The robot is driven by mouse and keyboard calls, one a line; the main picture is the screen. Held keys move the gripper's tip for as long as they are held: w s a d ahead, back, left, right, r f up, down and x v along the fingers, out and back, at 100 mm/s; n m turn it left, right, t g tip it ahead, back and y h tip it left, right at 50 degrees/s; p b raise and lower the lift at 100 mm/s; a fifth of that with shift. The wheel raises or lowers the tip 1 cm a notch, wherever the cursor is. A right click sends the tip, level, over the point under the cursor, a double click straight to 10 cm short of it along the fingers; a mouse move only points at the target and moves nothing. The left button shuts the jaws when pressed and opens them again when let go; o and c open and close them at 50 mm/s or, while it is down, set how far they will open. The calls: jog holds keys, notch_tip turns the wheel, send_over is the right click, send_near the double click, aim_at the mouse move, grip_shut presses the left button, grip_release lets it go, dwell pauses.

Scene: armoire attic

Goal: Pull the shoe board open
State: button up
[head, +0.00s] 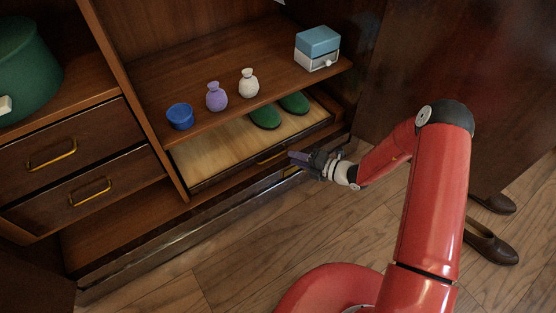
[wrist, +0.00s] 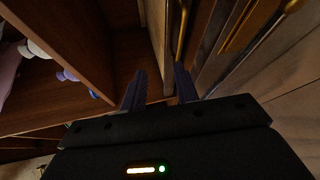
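The shoe board (head: 215,155) is a pale wooden board with a dark front edge, low in the armoire under a shelf. Two green slippers (head: 265,117) rest on it, partly covered by the shelf. A brass handle (head: 271,155) is on its front edge; a brass handle also shows in the wrist view (wrist: 182,30). My gripper (head: 293,157) is just right of and in front of this handle. The handle lies beyond the right fingertip, and I see no contact.
The shelf (head: 225,75) above holds a blue bowl (head: 180,117), a purple vase (head: 216,97), a white vase (head: 249,83) and a blue-and-white box (head: 317,48). Two drawers (head: 70,165) are left. The floor in front is clear.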

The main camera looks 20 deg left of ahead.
aim_at(278, 164)
jog(key=w+a+f+m, duration=0.1)
jog(key=a, duration=0.1)
jog(key=a+f+m, duration=0.1)
jog(key=a+f, duration=0.1)
jog(key=a, duration=0.1)
jog(key=w+a+f+m+t+b, duration=0.1)
jog(key=a+f, duration=0.1)
jog(key=shift+w+a+f, duration=0.25)
jog(key=shift+w, duration=0.05)
grip_shut()
